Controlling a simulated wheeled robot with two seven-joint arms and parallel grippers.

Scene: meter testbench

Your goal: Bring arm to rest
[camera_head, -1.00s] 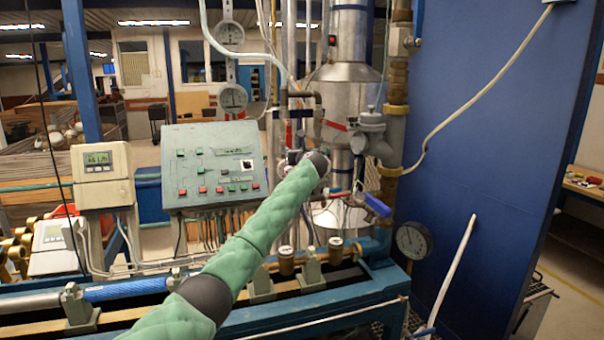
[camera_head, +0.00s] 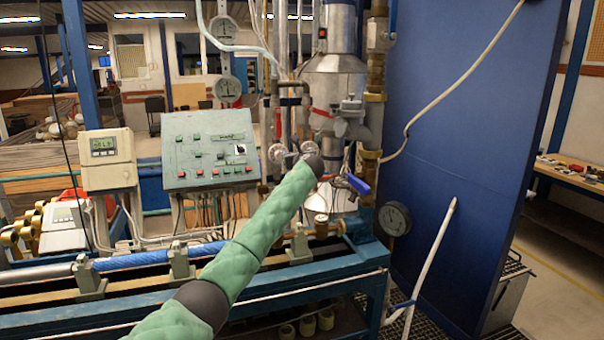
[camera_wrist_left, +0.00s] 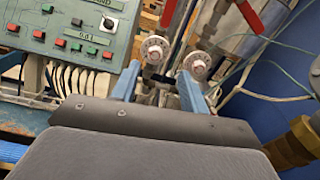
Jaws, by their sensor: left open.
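My left arm (camera_head: 265,225), green with dark joints, comes in from the lower left in the head view and reaches toward the pipework. Its gripper is mostly hidden behind the wrist there. In the left wrist view my left gripper (camera_wrist_left: 160,88) shows two blue fingers spread apart with nothing held between them. My right gripper is not in view.
A control panel (camera_head: 210,150) with coloured buttons stands left of the wrist. A blue-handled valve (camera_head: 357,184) and a pressure gauge (camera_head: 394,218) are to its right. The blue bench frame (camera_head: 345,270) runs below the arm. A blue wall (camera_head: 470,130) stands at right.

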